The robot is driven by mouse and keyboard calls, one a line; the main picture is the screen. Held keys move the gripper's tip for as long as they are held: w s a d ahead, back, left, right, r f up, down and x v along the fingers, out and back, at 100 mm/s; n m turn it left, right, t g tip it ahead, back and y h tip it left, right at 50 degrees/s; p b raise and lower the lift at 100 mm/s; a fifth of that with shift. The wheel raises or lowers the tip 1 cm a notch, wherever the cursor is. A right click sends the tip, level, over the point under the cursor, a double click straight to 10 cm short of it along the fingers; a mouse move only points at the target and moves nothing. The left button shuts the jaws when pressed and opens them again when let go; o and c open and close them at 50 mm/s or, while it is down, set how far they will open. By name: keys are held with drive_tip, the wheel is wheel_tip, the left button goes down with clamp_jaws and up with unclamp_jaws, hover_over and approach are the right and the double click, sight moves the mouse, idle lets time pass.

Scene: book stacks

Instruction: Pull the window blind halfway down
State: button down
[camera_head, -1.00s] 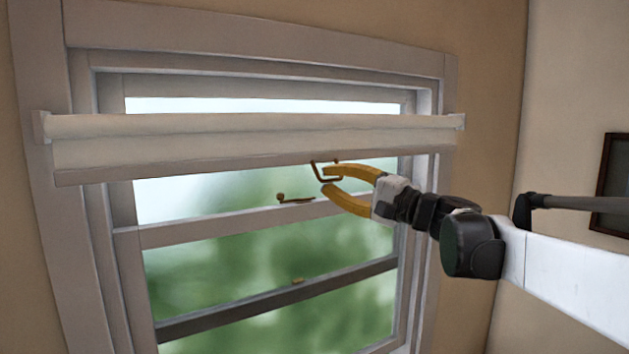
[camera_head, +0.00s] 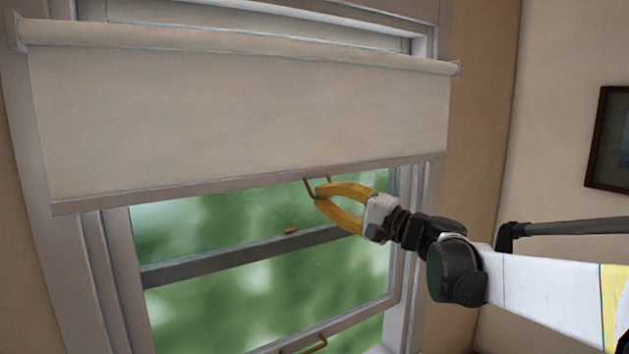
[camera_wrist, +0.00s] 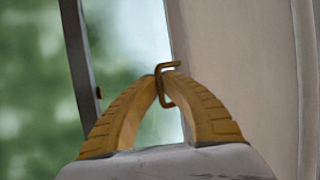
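The white window blind (camera_head: 240,115) hangs from its roller across the upper part of the window, its bottom bar (camera_head: 250,182) slanting across the head view. A small brass handle (camera_head: 309,188) hangs from the bar, right of its middle. My gripper (camera_head: 319,198) has its yellow fingertips together at the handle. In the wrist view the blind (camera_wrist: 235,65) fills the right side. There the handle (camera_wrist: 168,68) passes between the closed fingertips (camera_wrist: 160,78), so the gripper is shut on it.
The window glass (camera_head: 230,230) shows blurred green below the blind, with a dark crossbar (camera_head: 220,262). A brass sash handle (camera_head: 315,345) is low on the frame. A dark picture frame (camera_head: 607,140) hangs on the right wall.

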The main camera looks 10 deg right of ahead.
wheel_tip(320, 180, down, 28)
drive_tip(key=b, duration=1.6)
drive_tip(key=shift+f+b, duration=0.2)
drive_tip(key=shift+b, duration=0.15)
drive_tip(key=c, duration=1.6)
unclamp_jaws()
drive_tip(key=shift+o, duration=0.2)
drive_tip(key=shift+d, duration=0.1)
drive_tip(key=v, duration=1.2)
